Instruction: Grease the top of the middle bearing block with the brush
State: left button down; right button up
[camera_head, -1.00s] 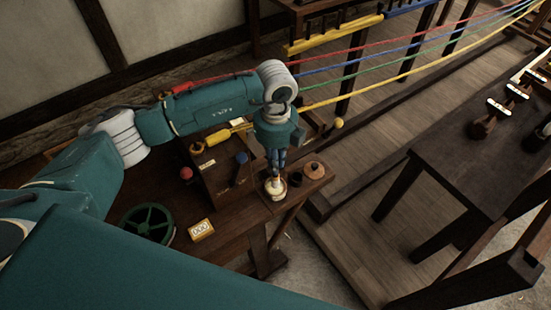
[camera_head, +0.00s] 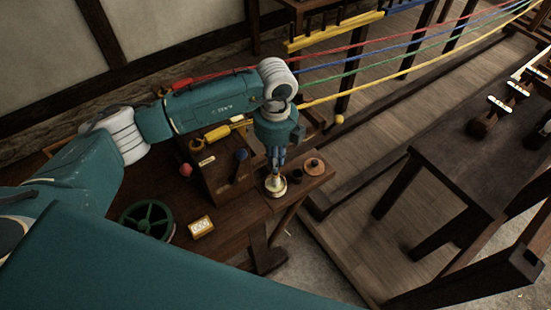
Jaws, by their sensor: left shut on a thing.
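My left gripper (camera_head: 277,165) points down over the right end of the brown workbench (camera_head: 240,222). It is shut on the brush, mostly hidden by the fingers. A pale cream round piece (camera_head: 275,188) shows right below the fingertips; I cannot tell whether it is part of the brush or a separate pot. A small dark cup (camera_head: 297,178) and an orange-brown lid-like disc (camera_head: 314,166) stand just right of it. Dark blocks with white, red-marked tops, which look like the bearing blocks, stand in a row on the right table; one is the middle block (camera_head: 518,90). My right gripper is not in view.
A green spoked wheel (camera_head: 148,220) and a white-yellow counter box (camera_head: 201,226) sit on the workbench. A brown wooden box (camera_head: 226,172) stands left of the gripper. Coloured ropes (camera_head: 400,58) stretch across the back. Open floor (camera_head: 350,220) separates workbench and dark right table (camera_head: 455,165).

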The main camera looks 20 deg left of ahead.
pick_arm(q)
jog(key=shift+f, duration=0.3)
dwell(0.5)
jog(key=shift+f+b, duration=0.15)
jog(key=shift+b, duration=0.25)
jog(key=shift+s, duration=0.1)
dwell(0.6)
notch_tip(320, 180, up, 2)
jog(key=shift+p, duration=0.65)
jog(key=shift+r+p, duration=1.45)
jog(key=shift+r, duration=1.15)
